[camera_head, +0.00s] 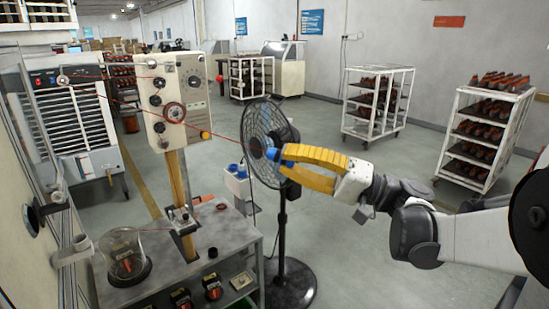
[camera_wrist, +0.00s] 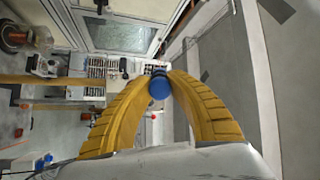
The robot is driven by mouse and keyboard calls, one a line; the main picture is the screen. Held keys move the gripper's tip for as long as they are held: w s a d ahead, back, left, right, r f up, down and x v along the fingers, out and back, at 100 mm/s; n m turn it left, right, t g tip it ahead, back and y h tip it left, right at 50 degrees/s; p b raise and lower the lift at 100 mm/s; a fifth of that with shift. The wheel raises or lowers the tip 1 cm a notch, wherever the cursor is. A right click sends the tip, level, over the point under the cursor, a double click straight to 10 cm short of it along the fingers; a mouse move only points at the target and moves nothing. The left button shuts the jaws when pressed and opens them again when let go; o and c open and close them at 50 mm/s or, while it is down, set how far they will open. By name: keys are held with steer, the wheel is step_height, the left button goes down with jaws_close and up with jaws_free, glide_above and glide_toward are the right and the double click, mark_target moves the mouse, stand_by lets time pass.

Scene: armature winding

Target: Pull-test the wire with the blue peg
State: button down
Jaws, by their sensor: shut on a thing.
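My gripper (camera_head: 280,157) is at the centre right in the head view, with its yellow curved fingers pointing left. It is shut on the blue peg (camera_head: 271,154), which shows at the fingertips. In the wrist view the round blue end of the peg (camera_wrist: 158,88) sits between the fingertips. A thin red wire (camera_head: 228,139) runs from the pulleys on the cream winding panel (camera_head: 198,75) right and down toward the peg and looks straight. Whether it is wound around the peg is too small to tell.
A black stand fan (camera_head: 262,118) stands behind the gripper in the head view. A grey bench (camera_head: 220,237) with a glass jar (camera_head: 125,252) is at lower left. White racks (camera_head: 376,102) stand at the back right.

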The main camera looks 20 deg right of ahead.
steer(key=b+v, duration=0.1)
steer(key=v, duration=0.7)
steer(key=shift+b, duration=0.35)
steer(key=shift+s+d, duration=0.1)
steer(key=shift+d, duration=0.05)
stand_by(0.7)
steer(key=shift+p+x, duration=1.1)
steer(key=shift+x, duration=3.9)
